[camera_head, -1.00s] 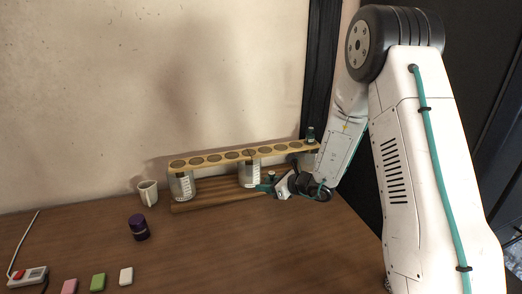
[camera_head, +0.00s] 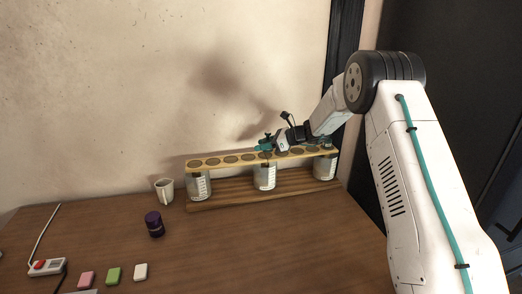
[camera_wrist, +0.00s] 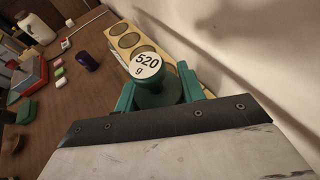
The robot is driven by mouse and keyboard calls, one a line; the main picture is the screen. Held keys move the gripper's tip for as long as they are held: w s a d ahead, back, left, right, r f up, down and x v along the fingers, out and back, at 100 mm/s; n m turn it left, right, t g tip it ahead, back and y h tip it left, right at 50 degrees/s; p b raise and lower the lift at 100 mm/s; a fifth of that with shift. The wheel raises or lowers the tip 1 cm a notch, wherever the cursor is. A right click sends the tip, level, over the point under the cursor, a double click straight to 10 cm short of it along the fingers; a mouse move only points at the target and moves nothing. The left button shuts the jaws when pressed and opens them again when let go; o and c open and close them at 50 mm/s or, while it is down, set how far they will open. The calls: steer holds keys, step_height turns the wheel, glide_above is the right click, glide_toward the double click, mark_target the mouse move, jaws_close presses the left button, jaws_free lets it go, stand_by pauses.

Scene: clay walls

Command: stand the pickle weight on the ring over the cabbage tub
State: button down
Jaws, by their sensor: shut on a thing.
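My gripper (camera_head: 265,145) is shut on the pickle weight (camera_wrist: 147,66), a dark green piece with a round pale top reading "520 g". In the wrist view the weight sits between the green fingers (camera_wrist: 157,95). In the head view the gripper is over the middle of a pale wooden plank (camera_head: 232,166) with a row of round dark rings. Clear tubs with white labels stand under the plank: left (camera_head: 199,187), middle (camera_head: 265,177) and right (camera_head: 324,168). The labels are too small to read, so I cannot tell which is cabbage. Whether the weight touches the plank is unclear.
A small dark piece (camera_head: 326,142) stands at the plank's right end. The front right table is clear.

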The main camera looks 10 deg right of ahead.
mark_target(261, 154)
steer(key=w, duration=0.3)
steer(key=shift+w+a+f, duration=0.1)
steer(key=shift+w, duration=0.1)
steer(key=shift+f, duration=1.75)
steer(key=c, duration=0.9)
jaws_free()
steer(key=shift+f, duration=0.15)
steer(key=shift+o, duration=0.2)
